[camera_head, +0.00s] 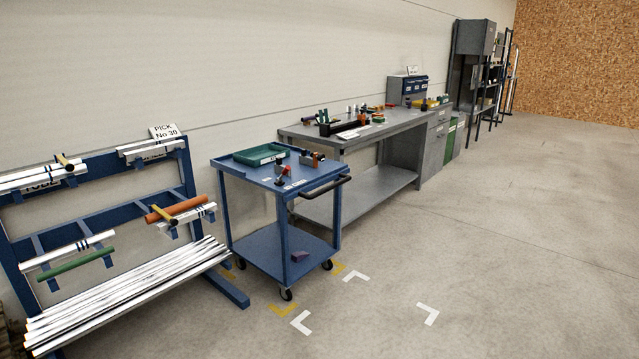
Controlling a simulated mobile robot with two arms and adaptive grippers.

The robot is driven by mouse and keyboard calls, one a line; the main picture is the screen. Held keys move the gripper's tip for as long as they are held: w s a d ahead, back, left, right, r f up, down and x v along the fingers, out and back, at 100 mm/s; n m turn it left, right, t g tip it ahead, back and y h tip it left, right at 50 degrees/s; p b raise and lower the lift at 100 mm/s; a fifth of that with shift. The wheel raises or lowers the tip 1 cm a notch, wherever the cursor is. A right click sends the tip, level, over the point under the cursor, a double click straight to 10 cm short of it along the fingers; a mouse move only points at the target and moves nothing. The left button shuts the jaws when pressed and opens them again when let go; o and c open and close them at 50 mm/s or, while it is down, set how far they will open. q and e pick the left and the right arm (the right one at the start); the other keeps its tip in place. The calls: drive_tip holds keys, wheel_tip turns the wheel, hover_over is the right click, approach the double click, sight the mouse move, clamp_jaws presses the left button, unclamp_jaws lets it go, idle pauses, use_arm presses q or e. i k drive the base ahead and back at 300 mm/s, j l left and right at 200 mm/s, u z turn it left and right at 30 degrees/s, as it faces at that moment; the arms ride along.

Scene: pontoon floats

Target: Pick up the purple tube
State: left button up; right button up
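I cannot make out a clear purple tube. The blue rack (90,215) at the left holds an orange tube (176,211), a green tube (75,264) and several white tubes (130,290). Neither of my grippers is in view.
The trolley's top carries a green tray (261,154) and small tools. A grey workbench (372,130) with tools stands behind it along the wall. Cabinets and shelving (480,70) stand farther back. White floor marks (428,313) lie in front; the floor at the right is clear.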

sight(313, 117)
drive_tip(key=i+l+z, duration=0.2)
drive_tip(key=i+z, duration=0.25)
drive_tip(key=i, duration=0.65)
drive_tip(key=i+j+z, duration=0.2)
drive_tip(key=i+z, duration=0.25)
drive_tip(key=i, duration=0.65)
drive_tip(key=i+u, duration=0.15)
drive_tip(key=i, duration=0.35)
drive_tip(key=i+l+u, duration=0.15)
drive_tip(key=i, duration=0.4)
drive_tip(key=i+l+u, duration=0.15)
drive_tip(key=i, duration=0.35)
drive_tip(key=i+l+u, duration=0.15)
drive_tip(key=i, duration=0.35)
drive_tip(key=i+l+u, duration=0.1)
drive_tip(key=i+u, duration=0.3)
drive_tip(key=i+l+u, duration=0.25)
drive_tip(key=i+u, duration=0.15)
drive_tip(key=i+l, duration=0.1)
drive_tip(key=l, duration=0.25)
drive_tip(key=i+l, duration=0.1)
drive_tip(key=l, duration=0.3)
drive_tip(key=i+l, duration=0.1)
drive_tip(key=l, duration=0.25)
